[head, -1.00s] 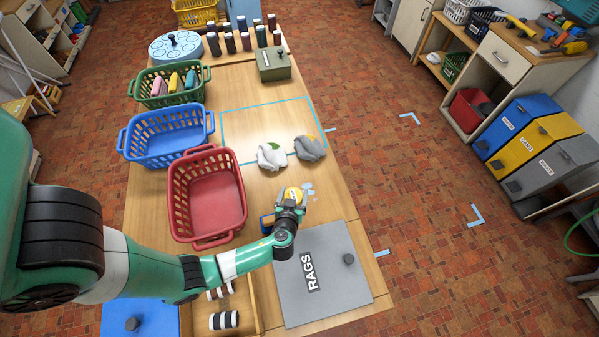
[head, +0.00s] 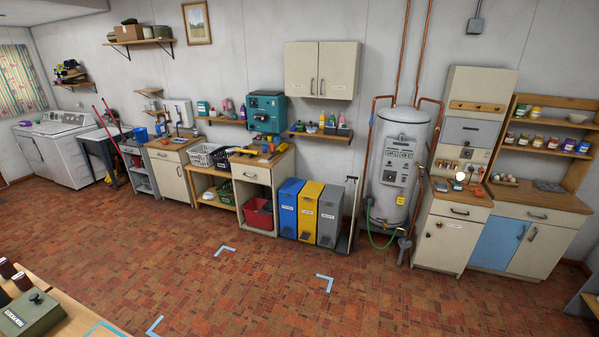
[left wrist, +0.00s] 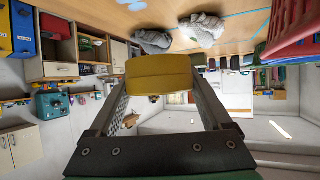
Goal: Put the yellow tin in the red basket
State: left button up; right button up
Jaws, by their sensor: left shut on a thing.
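In the left wrist view the yellow tin (left wrist: 158,72) is held between the two fingers of my left gripper (left wrist: 160,88), which is shut on it. The picture there is upside down. A red slatted basket (left wrist: 292,32) shows at the upper right of that view, on the wooden table, apart from the tin. Only part of the basket is in the frame. The head view shows neither gripper, the tin nor that basket. My right gripper is in no current view.
Two grey cloths (left wrist: 154,40) (left wrist: 206,28) lie on the table. The head view shows a table corner with a green box (head: 30,313), open brick floor, blue, yellow and grey bins (head: 310,210), and a red container (head: 258,213) in a cabinet.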

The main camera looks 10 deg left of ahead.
pick_arm(q)
notch_tip(320, 180, up, 6)
jog(key=p, duration=0.4)
jog(key=shift+p, duration=0.3)
jog(key=s+f+b, duration=0.2)
jog(key=s+f, duration=0.1)
jog(key=shift+s+d, duration=0.1)
jog(key=w+d+r+m+t+h, duration=0.3)
jog(key=d+r+m+h, duration=0.2)
jog(key=d+r+m, duration=0.1)
jog(key=w+d+r+m+t+h, duration=0.3)
jog(key=w+d+r+m+h, duration=0.1)
jog(key=d+r, duration=0.4)
jog(key=d+m+h+b, duration=0.1)
jog(key=d+m, duration=0.1)
jog(key=shift+w+d+r+h, duration=0.3)
jog(key=shift+d+r, duration=0.05)
pick_arm(e)
notch_tip(320, 180, up, 3)
jog(key=shift+r, duration=0.1)
pick_arm(q)
jog(key=shift+d, duration=0.1)
